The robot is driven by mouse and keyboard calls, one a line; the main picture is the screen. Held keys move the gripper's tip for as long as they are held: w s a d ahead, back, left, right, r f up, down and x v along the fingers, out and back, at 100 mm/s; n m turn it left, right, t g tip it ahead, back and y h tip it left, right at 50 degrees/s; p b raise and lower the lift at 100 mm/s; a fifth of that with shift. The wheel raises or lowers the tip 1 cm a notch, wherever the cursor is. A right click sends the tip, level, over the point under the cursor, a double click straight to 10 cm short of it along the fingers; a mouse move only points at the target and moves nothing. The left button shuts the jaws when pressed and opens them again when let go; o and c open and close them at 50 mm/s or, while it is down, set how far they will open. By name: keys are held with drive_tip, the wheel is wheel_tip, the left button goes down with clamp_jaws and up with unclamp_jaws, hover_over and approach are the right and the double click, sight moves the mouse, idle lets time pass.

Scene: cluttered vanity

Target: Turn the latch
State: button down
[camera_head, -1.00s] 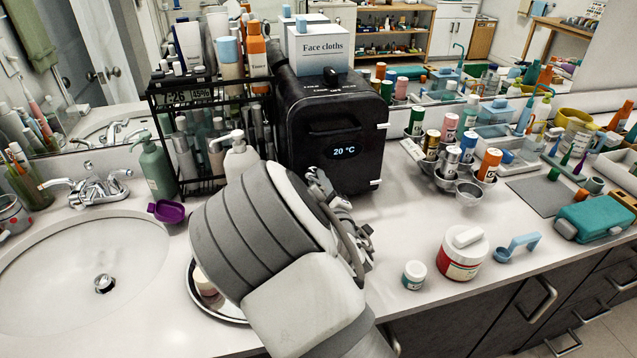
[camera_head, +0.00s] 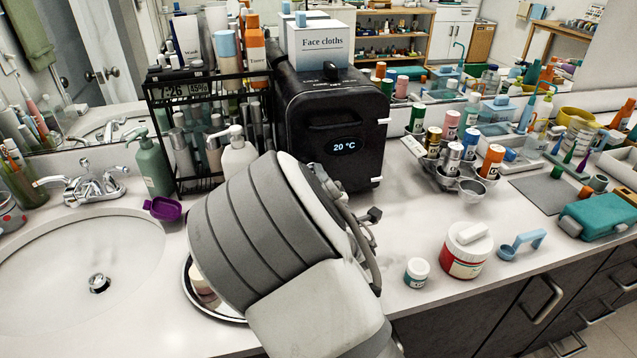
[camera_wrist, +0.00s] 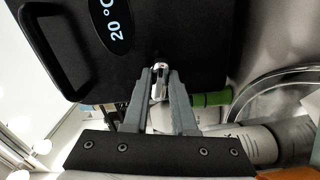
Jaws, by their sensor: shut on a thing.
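The black towel warmer box (camera_head: 335,112) stands on the counter with its door facing me; its display reads 20 °C. The wrist view shows the door (camera_wrist: 180,40) turned sideways, with the handle at left. A small shiny metal latch (camera_wrist: 159,91) sits at the door edge opposite the two white hinge pieces of the head view. My gripper (camera_wrist: 159,80) has its two grey fingers closed on the latch, one on each side. In the head view my arm covers the fingers and the latch. The door looks shut.
A black wire rack (camera_head: 205,140) of bottles stands close left of the box, with a white pump bottle (camera_head: 239,158) before it. A face cloths box (camera_head: 321,42) is on top. A round tray (camera_head: 190,292) lies partly under my arm. The counter right of my arm has free room.

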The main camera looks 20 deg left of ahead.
drive_tip(key=shift+n+b, duration=0.4)
drive_tip(key=shift+n, duration=0.8)
drive_tip(key=shift+r, duration=0.1)
drive_tip(key=c, duration=0.7)
unclamp_jaws()
